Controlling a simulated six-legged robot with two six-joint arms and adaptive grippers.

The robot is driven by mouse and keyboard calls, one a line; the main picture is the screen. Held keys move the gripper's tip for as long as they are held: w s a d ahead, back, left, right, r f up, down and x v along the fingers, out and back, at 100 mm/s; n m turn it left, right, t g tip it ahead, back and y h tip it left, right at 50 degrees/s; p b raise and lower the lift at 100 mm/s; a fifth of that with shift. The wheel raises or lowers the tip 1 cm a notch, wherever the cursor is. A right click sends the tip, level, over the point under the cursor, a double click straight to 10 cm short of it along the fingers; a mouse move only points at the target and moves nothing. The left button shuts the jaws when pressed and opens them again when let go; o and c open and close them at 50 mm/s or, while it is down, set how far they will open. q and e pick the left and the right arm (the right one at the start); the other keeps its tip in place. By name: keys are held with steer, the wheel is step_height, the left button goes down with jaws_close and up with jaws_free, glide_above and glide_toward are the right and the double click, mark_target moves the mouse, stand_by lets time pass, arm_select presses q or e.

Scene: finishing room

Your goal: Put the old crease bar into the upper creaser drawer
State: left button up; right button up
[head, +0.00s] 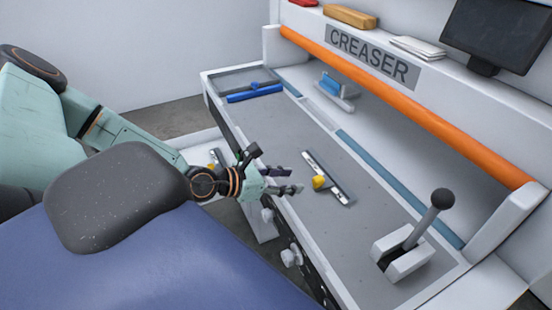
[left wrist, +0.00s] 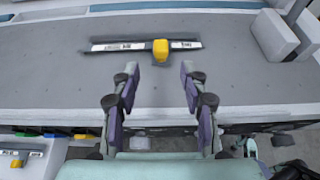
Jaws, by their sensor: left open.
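A grey crease bar with pale labelled strips and a yellow knob lies flat on the creaser bed; I see the bar (head: 340,191) in the head view and also in the left wrist view (left wrist: 110,46). I cannot tell from any marking whether it is the old one. My left gripper (head: 296,180) is open and empty near the bed's front edge, short of the bar. In the left wrist view its fingers (left wrist: 160,78) point at the bar with a gap between. A pulled-out drawer (head: 203,137) shows at the front left, partly hidden by my arm. My right gripper is not seen.
Another bar with a yellow knob (left wrist: 14,160) lies in the drawer area, near coloured pieces. A blue bar (head: 255,92) lies at the bed's far left. A lever (head: 430,215) stands at the right. The orange roller (head: 400,100) spans the back. The bed's middle is mostly clear.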

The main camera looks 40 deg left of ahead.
arm_select(q)
steer(key=s+d+f+m+g+y+p, duration=0.1)
steer(key=s+d+f+m+g, duration=0.2)
steer(key=s+m, duration=0.5)
steer(key=s+d+f+m+g+y+p, duration=0.1)
steer(key=s+d+f+m+g+y, duration=0.1)
steer(key=s+m+g, duration=0.3)
steer(key=s+d+f+m+g+y+p, duration=0.1)
steer(key=s+d+f+m+g, duration=0.3)
steer(key=s+m, duration=0.8)
steer(key=f+m+y, duration=0.1)
steer(key=m, duration=0.4)
steer(key=shift+s+d+g, duration=0.3)
steer(key=shift+d, duration=0.05)
steer(key=shift+o, duration=0.2)
steer(key=shift+s+d+m, duration=0.1)
steer(key=shift+d+m, duration=0.2)
steer(key=shift+d, duration=0.1)
steer(key=shift+o, duration=0.7)
steer(key=shift+s+d, duration=0.1)
steer(key=shift+d, duration=0.05)
steer(key=shift+o, duration=0.4)
